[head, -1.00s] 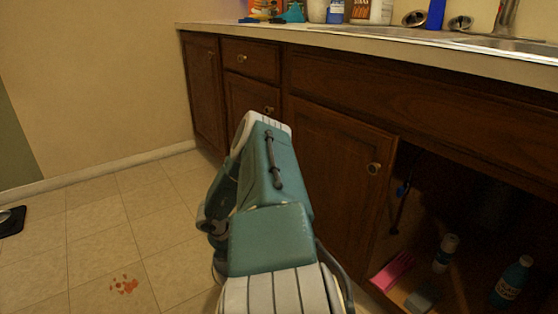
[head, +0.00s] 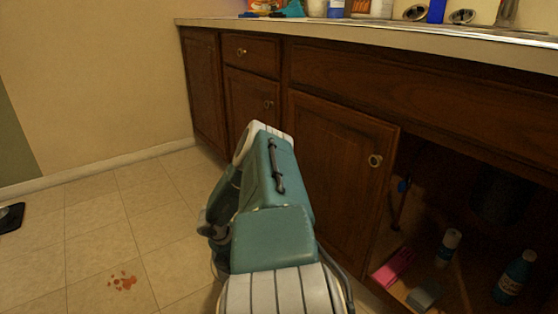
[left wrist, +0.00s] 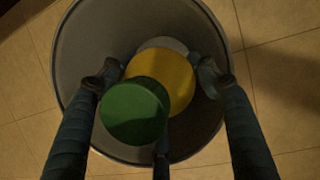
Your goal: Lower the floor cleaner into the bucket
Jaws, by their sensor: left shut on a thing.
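In the left wrist view, the floor cleaner (left wrist: 178,80) shows from above as a yellow body with a round green top (left wrist: 135,111). My left gripper (left wrist: 157,78) is shut on it, one finger on each side. Below it is the round grey bucket (left wrist: 76,48), and the floor cleaner lies within the bucket's rim in this view. How deep the floor cleaner's base is, and whether it touches the bottom, I cannot tell. In the head view my teal left arm hides the gripper, floor cleaner and bucket. My right gripper is in neither view.
An open lower cabinet (head: 470,230) at the right holds a pink brush-like thing (head: 394,266) and bottles (head: 514,277). Its door (head: 335,160) stands close to my left arm. An orange-red spill (head: 122,281) marks the tiled floor at the left, which is otherwise mostly free.

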